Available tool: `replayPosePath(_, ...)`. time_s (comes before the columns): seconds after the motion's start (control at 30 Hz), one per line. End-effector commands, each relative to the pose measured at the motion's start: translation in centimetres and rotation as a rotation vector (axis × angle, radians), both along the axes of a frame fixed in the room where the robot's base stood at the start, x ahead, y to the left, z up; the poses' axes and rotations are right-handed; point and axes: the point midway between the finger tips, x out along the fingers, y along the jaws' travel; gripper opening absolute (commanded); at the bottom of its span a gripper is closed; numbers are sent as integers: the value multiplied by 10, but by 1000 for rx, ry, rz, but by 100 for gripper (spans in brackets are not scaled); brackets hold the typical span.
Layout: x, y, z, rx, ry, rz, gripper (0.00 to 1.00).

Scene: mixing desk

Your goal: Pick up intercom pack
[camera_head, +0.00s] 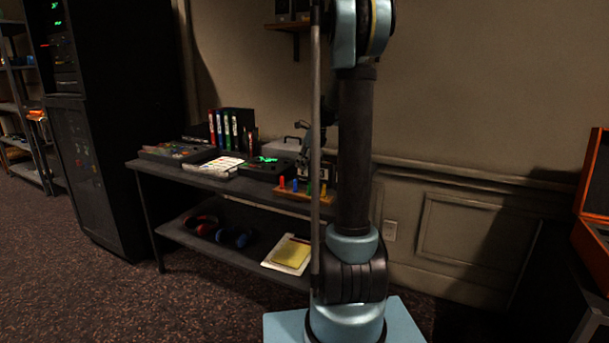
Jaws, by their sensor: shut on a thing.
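My gripper (304,157) is small and dark in the head view, over the right part of the desk (218,185), partly behind my own arm. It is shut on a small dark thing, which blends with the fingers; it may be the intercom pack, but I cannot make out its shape. A black unit with a green display (265,167) sits on the desktop just left of my gripper. I cannot tell whether the held thing touches the desktop.
A wooden rack with coloured pegs (304,195) stands at the desk's front edge, close below my gripper. Upright binders (227,128), a grey case (282,147) and a paper stack (213,167) are left of it. Headphones (201,224) and a yellow pad (290,252) lie on the lower shelf.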

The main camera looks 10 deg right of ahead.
Motion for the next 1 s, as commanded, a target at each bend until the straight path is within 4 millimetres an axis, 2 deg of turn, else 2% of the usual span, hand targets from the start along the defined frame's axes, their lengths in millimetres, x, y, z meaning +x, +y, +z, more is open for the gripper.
replayPosePath(0.27, 0, 0, 3, 0, 0, 0, 0)
replayPosePath(0.43, 0, 0, 20, 0, 0, 0, 0)
replayPosePath(0.57, 0, 0, 45, 0, 0, 0, 0)
replayPosePath(0.8, 0, 0, 102, 0, 0, 0, 0)
replayPosePath(1.0, 0, 0, 143, 0, 0, 0, 0)
